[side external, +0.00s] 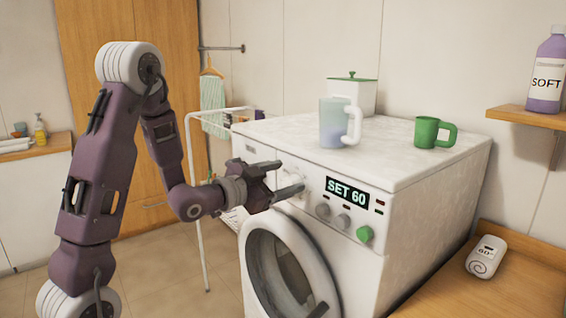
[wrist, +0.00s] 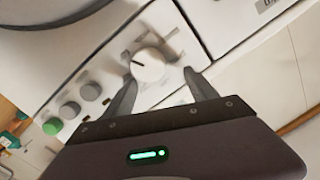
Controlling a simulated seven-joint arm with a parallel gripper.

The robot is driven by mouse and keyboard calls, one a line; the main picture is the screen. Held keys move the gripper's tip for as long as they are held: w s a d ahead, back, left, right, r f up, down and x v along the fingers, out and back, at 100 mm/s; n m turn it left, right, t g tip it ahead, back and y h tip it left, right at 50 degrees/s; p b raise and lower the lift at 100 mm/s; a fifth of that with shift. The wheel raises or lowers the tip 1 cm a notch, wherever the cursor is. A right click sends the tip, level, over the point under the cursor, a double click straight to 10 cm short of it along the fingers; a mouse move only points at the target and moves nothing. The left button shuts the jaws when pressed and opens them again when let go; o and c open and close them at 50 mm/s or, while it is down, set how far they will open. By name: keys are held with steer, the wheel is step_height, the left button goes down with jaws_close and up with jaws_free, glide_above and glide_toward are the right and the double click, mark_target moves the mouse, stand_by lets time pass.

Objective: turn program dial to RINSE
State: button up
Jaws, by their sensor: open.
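The white program dial (wrist: 148,65) is on the washing machine's front panel in the wrist view. A short dark pointer mark is on its left part, and marks around it are too blurred to read, so I cannot tell which is RINSE. My gripper (wrist: 159,78) is open, its two dark fingers reaching toward the panel on either side of the dial's lower edge. I cannot tell whether either finger touches it. In the side external view my gripper (side external: 291,175) is at the panel left of the SET 60 display (side external: 347,192), and its fingers partly hide the dial.
Two grey knobs (side external: 333,216) and a green knob (side external: 364,234) sit below the display. A blue-white mug (side external: 334,122), a green mug (side external: 427,132) and a white canister (side external: 351,97) stand on the machine top. The round door (side external: 285,270) is below my gripper.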

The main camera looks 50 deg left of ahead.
step_height(320, 180, up, 7)
steer(key=shift+r, duration=0.1)
stand_by(0.3)
steer(key=s+f+n+g+h, duration=0.2)
steer(key=s+f+g+h, duration=0.15)
steer(key=s+f, duration=0.3)
steer(key=a+x, duration=0.1)
steer(key=x, duration=0.6)
steer(key=shift+w+f+y, duration=0.2)
steer(key=shift+f+y, duration=0.15)
steer(key=shift+y, duration=0.1)
steer(key=shift+a, duration=0.1)
steer(key=shift+c, duration=0.5)
steer(key=c, duration=1.3)
steer(key=shift+o, duration=0.2)
